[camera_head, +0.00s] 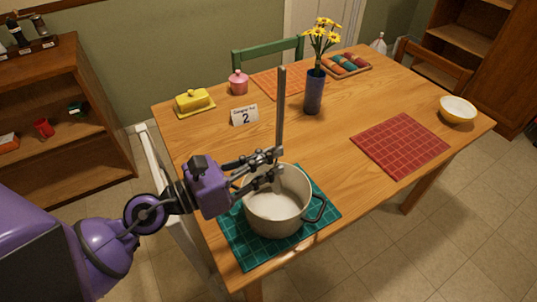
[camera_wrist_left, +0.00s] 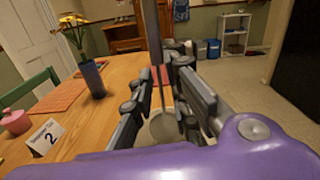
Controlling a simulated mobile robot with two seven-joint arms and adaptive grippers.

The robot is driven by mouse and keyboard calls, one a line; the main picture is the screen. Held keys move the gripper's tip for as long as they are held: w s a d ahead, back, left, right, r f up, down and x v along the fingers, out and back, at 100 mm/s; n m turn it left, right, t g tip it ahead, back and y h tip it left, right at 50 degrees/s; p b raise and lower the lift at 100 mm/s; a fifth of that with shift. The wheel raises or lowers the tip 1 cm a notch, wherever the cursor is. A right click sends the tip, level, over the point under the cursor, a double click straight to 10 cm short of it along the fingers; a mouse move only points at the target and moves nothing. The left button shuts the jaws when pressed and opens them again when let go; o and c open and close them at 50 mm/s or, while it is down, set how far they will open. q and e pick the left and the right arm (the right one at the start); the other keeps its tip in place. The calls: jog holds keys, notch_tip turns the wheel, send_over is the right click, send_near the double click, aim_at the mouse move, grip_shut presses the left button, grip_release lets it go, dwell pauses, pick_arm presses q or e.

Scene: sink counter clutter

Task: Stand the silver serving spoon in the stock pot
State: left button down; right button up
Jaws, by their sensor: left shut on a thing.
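The silver serving spoon (camera_head: 281,100) is held upright by my left gripper (camera_head: 270,168), which is shut on it. Its long flat handle rises well above the fingers. In the left wrist view the spoon (camera_wrist_left: 154,30) runs down between the fingers (camera_wrist_left: 162,100) toward the pot. The cream stock pot (camera_head: 272,214) with dark handles stands on a teal mat at the near end of the table. My left fingers are over the pot's far-left rim in the head view. The spoon's lower end is hidden by the fingers, so I cannot tell how deep it is. My right gripper is not in view.
The teal mat (camera_head: 240,248) lies under the pot. A blue vase (camera_head: 314,95) with yellow flowers, a number card (camera_head: 244,116), a yellow butter dish (camera_head: 195,102) and a pink jar (camera_head: 238,83) stand beyond.

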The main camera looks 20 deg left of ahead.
pick_arm(q)
jog(key=shift+f+b, duration=0.55)
jog(key=shift+f, duration=0.4)
notch_tip(320, 180, down, 3)
jog(key=b, duration=0.2)
jog(key=shift+r+b, duration=0.15)
jog(key=shift+b, duration=0.25)
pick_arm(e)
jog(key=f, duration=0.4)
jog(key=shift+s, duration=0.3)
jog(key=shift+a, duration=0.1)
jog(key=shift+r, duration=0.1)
pick_arm(q)
jog(key=c, duration=1.8)
grip_release()
jog(key=shift+o, duration=0.9)
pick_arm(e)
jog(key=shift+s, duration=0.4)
